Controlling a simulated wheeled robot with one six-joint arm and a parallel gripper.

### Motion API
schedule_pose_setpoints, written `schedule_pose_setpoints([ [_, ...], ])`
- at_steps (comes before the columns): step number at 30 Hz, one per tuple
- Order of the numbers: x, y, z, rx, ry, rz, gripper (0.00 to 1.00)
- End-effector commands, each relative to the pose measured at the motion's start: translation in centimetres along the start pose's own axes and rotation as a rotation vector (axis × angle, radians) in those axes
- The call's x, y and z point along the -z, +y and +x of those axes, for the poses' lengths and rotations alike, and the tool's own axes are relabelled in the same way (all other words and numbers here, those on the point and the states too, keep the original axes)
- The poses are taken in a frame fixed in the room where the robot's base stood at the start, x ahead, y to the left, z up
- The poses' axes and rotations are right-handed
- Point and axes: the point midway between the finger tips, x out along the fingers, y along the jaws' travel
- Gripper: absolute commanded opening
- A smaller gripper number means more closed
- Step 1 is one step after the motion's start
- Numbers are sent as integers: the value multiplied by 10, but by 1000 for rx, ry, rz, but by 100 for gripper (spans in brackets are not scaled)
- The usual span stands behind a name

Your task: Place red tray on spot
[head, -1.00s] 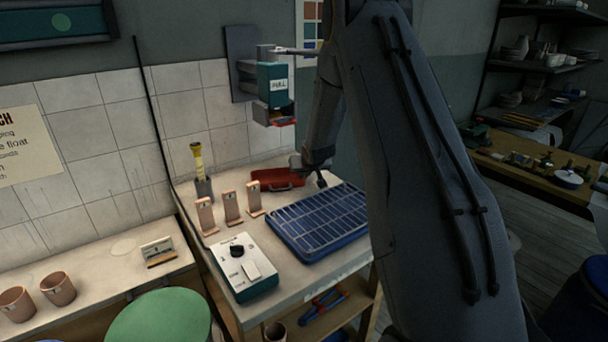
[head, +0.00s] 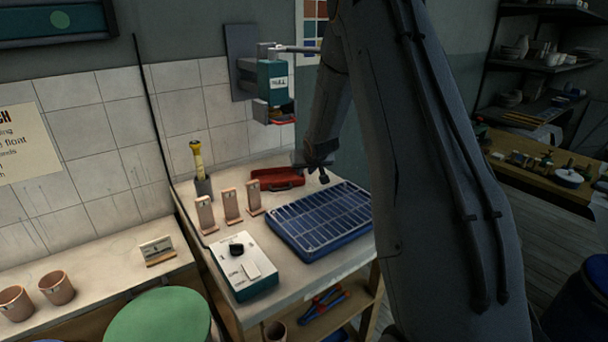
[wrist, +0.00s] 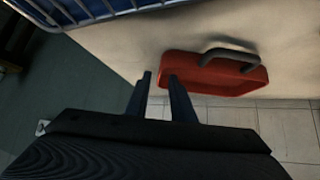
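The red tray (head: 272,179) has a dark handle and lies at the back of the workbench, near the tiled wall. In the wrist view the red tray (wrist: 215,76) sits just right of my fingers, with its handle toward the top of the picture. My gripper (head: 323,177) is above the bench, right of the tray in the head view. In the wrist view my gripper (wrist: 158,80) has its two fingers apart with nothing between them. I cannot make out a marked spot for the tray.
A blue rack (head: 320,222) stands in front of the tray. Upright clay pieces (head: 231,207), a holder with a yellow-topped tool (head: 201,172) and a control box (head: 240,266) stand to the left. A teal dispenser (head: 274,82) hangs on the wall above.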

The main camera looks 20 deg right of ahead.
Motion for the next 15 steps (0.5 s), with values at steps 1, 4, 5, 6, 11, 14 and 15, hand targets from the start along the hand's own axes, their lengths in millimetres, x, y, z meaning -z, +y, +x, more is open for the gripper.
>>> schedule_pose_setpoints([
  [1,1,0,-10,-1,3,0,22],
  [4,1,0,-28,-1,3,0,22],
  [5,1,0,-33,-1,3,0,22],
  [6,1,0,-40,-1,2,0,22],
  [11,1,0,-66,-1,1,0,22],
  [14,1,0,-78,-1,1,0,22],
  [15,1,0,-82,-1,1,1,22],
])
